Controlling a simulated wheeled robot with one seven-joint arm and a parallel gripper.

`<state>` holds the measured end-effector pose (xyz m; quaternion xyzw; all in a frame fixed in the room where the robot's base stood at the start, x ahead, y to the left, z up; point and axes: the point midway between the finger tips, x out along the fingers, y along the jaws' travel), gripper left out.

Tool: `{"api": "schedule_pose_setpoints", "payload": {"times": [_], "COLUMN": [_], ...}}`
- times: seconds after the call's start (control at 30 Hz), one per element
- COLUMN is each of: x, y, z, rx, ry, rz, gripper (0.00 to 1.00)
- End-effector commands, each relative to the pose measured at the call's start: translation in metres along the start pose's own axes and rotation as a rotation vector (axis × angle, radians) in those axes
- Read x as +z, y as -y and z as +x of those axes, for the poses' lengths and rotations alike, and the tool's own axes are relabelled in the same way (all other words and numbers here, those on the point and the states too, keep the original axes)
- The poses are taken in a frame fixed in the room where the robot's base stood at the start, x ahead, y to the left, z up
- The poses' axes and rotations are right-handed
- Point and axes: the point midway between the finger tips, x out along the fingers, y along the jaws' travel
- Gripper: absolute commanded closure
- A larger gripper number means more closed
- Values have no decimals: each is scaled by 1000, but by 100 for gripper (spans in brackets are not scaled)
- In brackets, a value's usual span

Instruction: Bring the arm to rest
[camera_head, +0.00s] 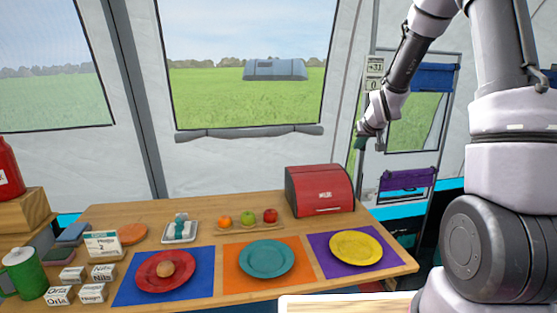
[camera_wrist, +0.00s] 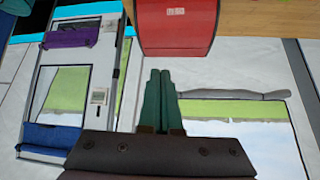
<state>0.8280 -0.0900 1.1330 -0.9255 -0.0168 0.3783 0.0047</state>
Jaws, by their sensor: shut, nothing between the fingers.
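My gripper (camera_head: 361,140) is raised at the upper right in the head view, in front of the tent wall and above the table's right end. It holds nothing. In the wrist view its two green fingers (camera_wrist: 160,98) lie side by side, shut. The wrist view looks upside down toward the red bread box (camera_wrist: 176,25), the table edge and the tent window. The gripper is apart from everything around it.
Air above the table is free.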

Motion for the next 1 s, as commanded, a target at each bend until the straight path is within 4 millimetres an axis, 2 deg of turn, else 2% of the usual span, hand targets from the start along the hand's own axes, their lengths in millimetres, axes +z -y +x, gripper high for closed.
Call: {"api": "schedule_pose_setpoints", "payload": {"times": [0.03, 0.27, 0.47, 0.6, 0.7, 0.8, 0.9, 1.0], "x": [-9, -11, 11, 38, 61, 83, 99, 109], "y": [1, 7, 16, 25, 32, 38, 43, 46], "z": [-28, -141, -234, -294, -331, -359, -378, -388], "rx": [6, 21, 11, -13, -36, -60, -79, -92], "ry": [0, 51, 93, 124, 146, 166, 183, 194], "rz": [15, 115, 215, 290, 339, 380, 411, 427], "gripper": [100, 100, 100, 100, 100, 100, 100, 100]}}
